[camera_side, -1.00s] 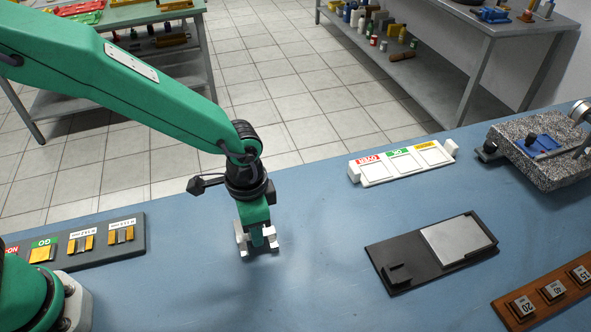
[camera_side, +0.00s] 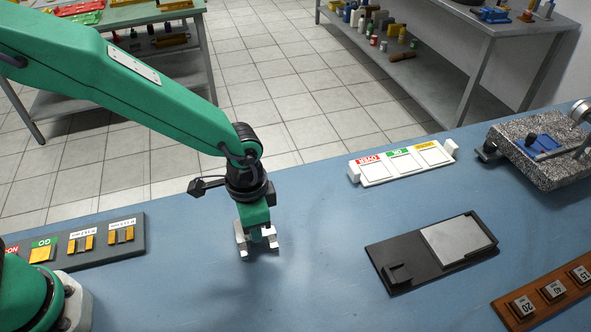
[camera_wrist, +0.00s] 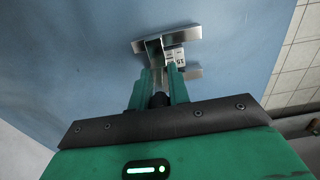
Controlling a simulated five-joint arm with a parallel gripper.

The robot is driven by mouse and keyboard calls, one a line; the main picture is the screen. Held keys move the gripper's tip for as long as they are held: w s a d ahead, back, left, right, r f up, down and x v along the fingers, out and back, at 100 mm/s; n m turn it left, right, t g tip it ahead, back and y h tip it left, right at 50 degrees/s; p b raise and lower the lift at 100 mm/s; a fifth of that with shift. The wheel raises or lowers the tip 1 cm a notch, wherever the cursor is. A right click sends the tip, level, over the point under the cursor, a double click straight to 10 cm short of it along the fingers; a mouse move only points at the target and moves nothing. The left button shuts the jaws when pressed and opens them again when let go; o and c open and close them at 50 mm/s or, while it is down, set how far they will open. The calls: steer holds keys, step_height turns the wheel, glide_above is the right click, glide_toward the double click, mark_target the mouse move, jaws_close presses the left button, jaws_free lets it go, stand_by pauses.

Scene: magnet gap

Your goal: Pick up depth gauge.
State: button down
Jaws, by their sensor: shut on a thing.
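My gripper (camera_side: 257,238) is low over the blue bench, left of centre in the side view. It is shut on a small silvery metal piece, which I take to be the depth gauge (camera_wrist: 165,38). In the wrist view its bright crossbar lies beyond the green fingers, with a white label that seems to read 15 beside it. The fingers hide much of the piece. I cannot tell whether it touches the bench.
A black fixture with a silver plate (camera_side: 458,240) lies to the right. A white sorting tray (camera_side: 377,171) stands behind it. A wooden block rack (camera_side: 530,312) is at front right, a granite block (camera_side: 550,165) at back right. A grey tray (camera_side: 125,252) lies left. The bench around my gripper is clear.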

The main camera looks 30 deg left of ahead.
steer(key=shift+r, duration=0.1)
steer(key=shift+r, duration=0.75)
step_height(320, 180, up, 2)
steer(key=shift+r, duration=0.2)
steer(key=s+d+r, duration=0.4)
steer(key=s+r, duration=0.3)
steer(key=s, duration=0.3)
steer(key=shift+s+d, duration=0.2)
steer(key=shift+s, duration=0.2)
steer(key=w+a+f, duration=0.2)
steer(key=w, duration=0.4)
steer(key=w+a+f, duration=0.3)
steer(key=w, duration=0.3)
steer(key=shift+a, duration=0.2)
steer(key=shift+s+f, duration=0.1)
steer(key=shift+f, duration=0.15)
steer(key=shift+f, duration=2.5)
